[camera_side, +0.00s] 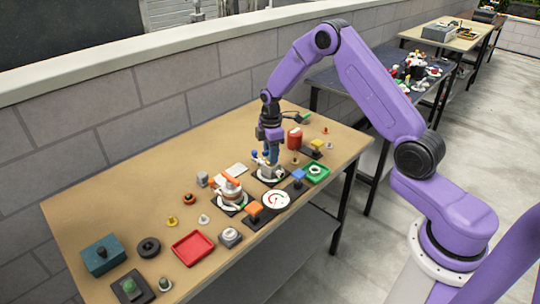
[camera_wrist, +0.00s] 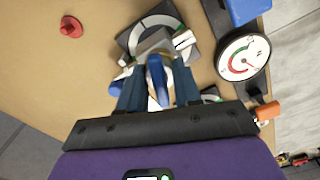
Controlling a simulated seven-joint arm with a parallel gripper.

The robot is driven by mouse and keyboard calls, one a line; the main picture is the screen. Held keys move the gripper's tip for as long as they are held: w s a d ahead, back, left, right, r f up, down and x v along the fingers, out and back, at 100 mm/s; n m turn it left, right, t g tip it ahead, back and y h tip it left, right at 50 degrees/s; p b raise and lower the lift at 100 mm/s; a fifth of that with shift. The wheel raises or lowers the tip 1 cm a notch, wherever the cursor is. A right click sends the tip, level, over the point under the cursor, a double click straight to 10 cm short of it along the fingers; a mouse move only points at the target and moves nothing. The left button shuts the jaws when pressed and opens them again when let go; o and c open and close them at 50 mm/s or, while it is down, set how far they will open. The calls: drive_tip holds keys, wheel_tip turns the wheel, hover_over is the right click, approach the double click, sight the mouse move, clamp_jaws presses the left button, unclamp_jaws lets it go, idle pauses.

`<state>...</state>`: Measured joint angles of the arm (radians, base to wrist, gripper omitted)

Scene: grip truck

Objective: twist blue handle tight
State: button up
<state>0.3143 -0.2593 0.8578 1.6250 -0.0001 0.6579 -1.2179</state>
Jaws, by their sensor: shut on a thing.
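The blue handle (camera_wrist: 155,80) stands between the two fingers of my gripper (camera_wrist: 158,95) in the wrist view, and the gripper is shut on it. The handle sits over a round dial with a white and grey ring (camera_wrist: 158,22) on a dark square base. In the side view my gripper (camera_side: 270,158) points down over this dial base (camera_side: 270,176) near the middle of the table. The handle itself is mostly hidden there by the fingers. I cannot tell how far the handle is turned.
A white gauge with a red and green scale (camera_wrist: 243,58) stands close beside the dial; it also shows in the side view (camera_side: 276,200). A similar dial unit with an orange handle (camera_side: 231,182) is to the left. A green tray (camera_side: 316,172) and red canister (camera_side: 294,138) are near.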

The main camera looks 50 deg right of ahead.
drive_tip(key=m, duration=0.3)
drive_tip(key=shift+m, duration=2.4)
drive_tip(key=m, duration=0.4)
drive_tip(key=shift+m, duration=2.2)
drive_tip(key=o, duration=0.7)
drive_tip(key=shift+r, duration=0.1)
drive_tip(key=shift+r, duration=3.65)
